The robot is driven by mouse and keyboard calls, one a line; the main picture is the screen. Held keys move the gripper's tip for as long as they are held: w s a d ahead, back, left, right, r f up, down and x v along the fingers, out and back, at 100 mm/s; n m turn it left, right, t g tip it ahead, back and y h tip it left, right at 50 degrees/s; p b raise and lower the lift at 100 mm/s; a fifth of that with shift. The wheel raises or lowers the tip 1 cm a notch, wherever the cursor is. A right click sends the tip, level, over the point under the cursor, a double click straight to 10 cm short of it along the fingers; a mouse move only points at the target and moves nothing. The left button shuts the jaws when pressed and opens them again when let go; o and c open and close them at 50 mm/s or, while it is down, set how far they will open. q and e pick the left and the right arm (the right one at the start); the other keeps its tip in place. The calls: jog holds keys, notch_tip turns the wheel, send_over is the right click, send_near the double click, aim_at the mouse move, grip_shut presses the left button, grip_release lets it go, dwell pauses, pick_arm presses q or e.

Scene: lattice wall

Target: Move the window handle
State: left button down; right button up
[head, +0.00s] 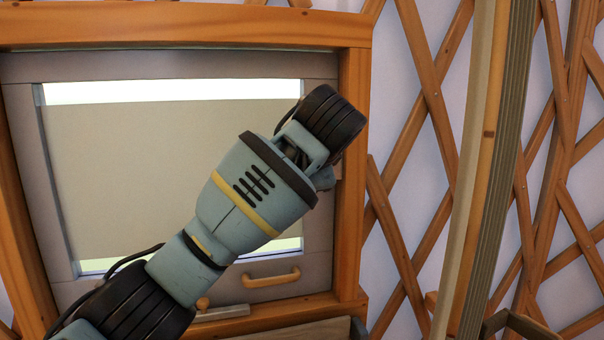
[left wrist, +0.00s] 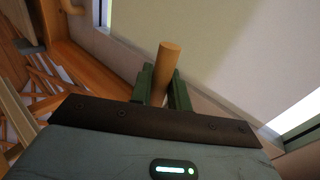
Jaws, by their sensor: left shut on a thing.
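The window (head: 170,130) has a grey frame with a beige blind and sits in an orange wooden surround. My left arm crosses in front of it, and its wrist is at the window's right side. In the left wrist view my left gripper (left wrist: 162,80) has its green fingers closed around a round wooden window handle (left wrist: 169,57), whose end sticks out beyond the fingertips. In the head view this gripped handle and the fingers are hidden behind my wrist. My right gripper is not in view.
The wooden lattice wall (head: 430,90) is on the right, behind a tall curved post (head: 484,130). The wooden surround (head: 352,150) is close to my wrist.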

pick_arm(q)
jog(key=c, duration=1.4)
grip_release()
jog(key=shift+v, duration=3.85)
